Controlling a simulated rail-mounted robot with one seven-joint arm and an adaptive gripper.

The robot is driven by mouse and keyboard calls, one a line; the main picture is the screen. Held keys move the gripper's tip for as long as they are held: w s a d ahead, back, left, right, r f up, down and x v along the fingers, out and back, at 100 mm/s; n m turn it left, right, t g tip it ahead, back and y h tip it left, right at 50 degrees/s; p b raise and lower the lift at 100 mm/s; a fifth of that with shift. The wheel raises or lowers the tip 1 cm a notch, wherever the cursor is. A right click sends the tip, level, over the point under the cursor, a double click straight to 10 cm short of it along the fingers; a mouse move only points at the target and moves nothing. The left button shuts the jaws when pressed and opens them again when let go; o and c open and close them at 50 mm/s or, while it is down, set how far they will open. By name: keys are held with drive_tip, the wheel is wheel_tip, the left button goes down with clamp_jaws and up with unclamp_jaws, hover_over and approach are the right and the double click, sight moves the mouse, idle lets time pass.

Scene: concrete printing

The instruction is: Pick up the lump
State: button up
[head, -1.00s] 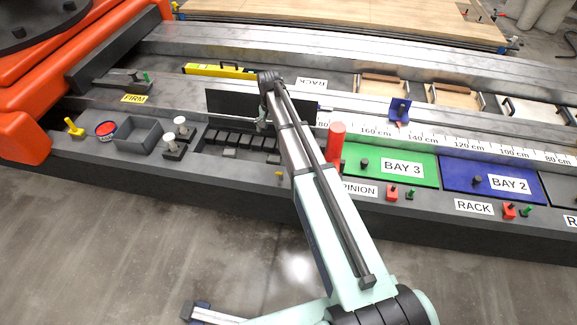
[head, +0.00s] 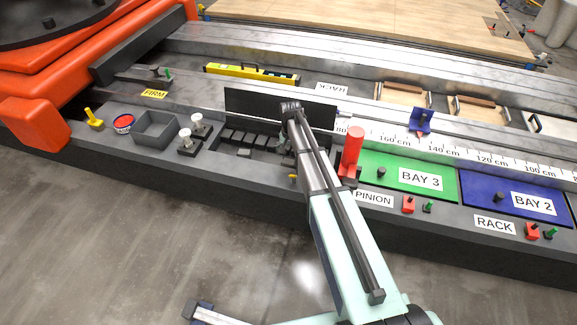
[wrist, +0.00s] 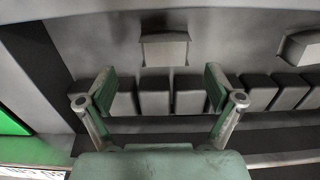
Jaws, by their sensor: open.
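A grey lump-like block (wrist: 165,50) lies on the grey floor of the tray in the wrist view. It stands just beyond a row of dark grey blocks (wrist: 190,97) and apart from my gripper. My gripper (wrist: 160,90) is open and empty, its two fingers spread over the row with the lump centred beyond them. The frames do not tell which one the task means. In the head view my gripper (head: 285,150) is mostly hidden by my arm.
A dark upright panel (head: 265,106) stands behind the block row. A red cylinder (head: 352,150) stands close to the right of my arm. The green Bay 3 plate (head: 400,178) lies to the right.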

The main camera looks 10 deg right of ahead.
sight(288, 161)
drive_tip(key=shift+a+f+b, duration=0.2)
drive_tip(key=shift+f+b, duration=0.3)
drive_tip(key=shift+f, duration=0.8)
drive_tip(key=shift+a+f+b, duration=0.15)
drive_tip(key=shift+f+b, duration=0.35)
drive_tip(key=shift+f, duration=0.8)
drive_tip(key=c, duration=1.3)
